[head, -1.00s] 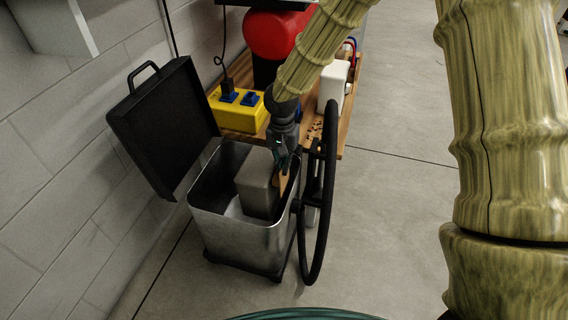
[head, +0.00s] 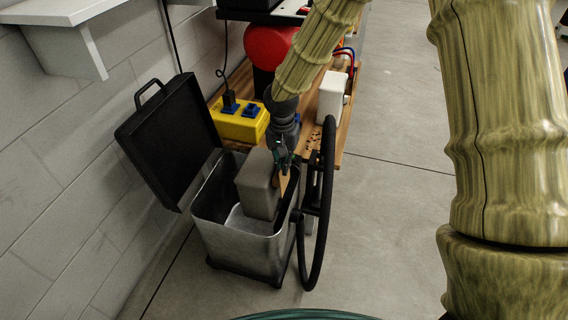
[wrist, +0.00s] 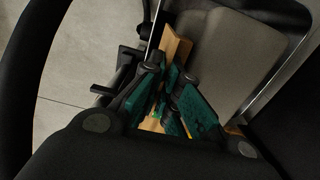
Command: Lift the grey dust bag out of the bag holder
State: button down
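The grey dust bag (head: 257,184) stands upright inside the open metal bag holder (head: 238,248), its top above the rim and its lower part inside. A tan plate (head: 282,184) is on the bag's right side; it also shows in the wrist view (wrist: 180,47). My gripper (head: 282,160) comes down from above at that plate. In the wrist view, the green fingers of my gripper (wrist: 167,98) lie on both sides of the plate and look closed on it, with the grey bag (wrist: 225,62) beside them. The exact finger contact is partly hidden.
The holder's black lid (head: 172,140) stands open at the left, near the block wall. A black hose (head: 328,205) loops along the holder's right side. A yellow socket box (head: 238,122) and a white box (head: 332,96) are on the wooden shelf behind.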

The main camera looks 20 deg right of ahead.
jog(key=shift+r+p, duration=4.1)
jog(key=shift+r, duration=0.65)
